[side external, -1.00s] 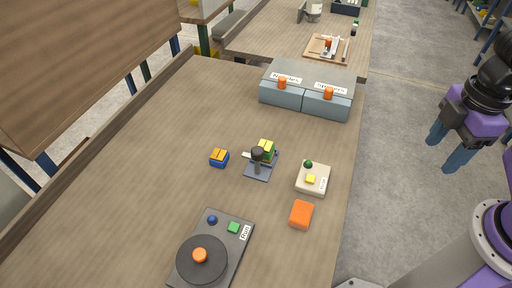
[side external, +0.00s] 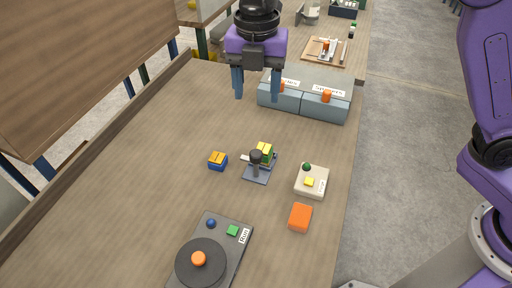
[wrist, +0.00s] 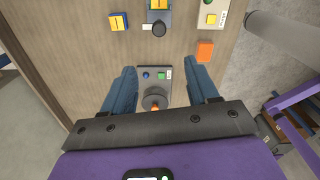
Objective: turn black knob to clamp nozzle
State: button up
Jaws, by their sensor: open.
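The black knob (side external: 256,155) stands upright on a small grey clamp fixture (side external: 257,175) in the middle of the table. A green and yellow block (side external: 265,150) sits on the fixture behind the knob, and a small pale piece (side external: 246,157), perhaps the nozzle, sticks out to the left. In the wrist view the knob (wrist: 159,29) shows near the top edge, beyond my fingertips. My gripper (side external: 256,100) is open and empty, pointing down high above the table; in the side view it appears behind the knob. The wrist view also shows its two blue fingers apart (wrist: 162,75).
A blue and yellow block (side external: 217,161) lies left of the fixture. A white box with a green knob (side external: 311,186) and an orange block (side external: 300,217) lie right. A grey turntable unit (side external: 213,250) is in front; grey drawers (side external: 325,108) stand behind.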

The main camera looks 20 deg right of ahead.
aim_at(256, 153)
notch_tip(256, 153, down, 17)
jog(key=shift+f, duration=0.2)
dwell(0.5)
jog(key=c, duration=1)
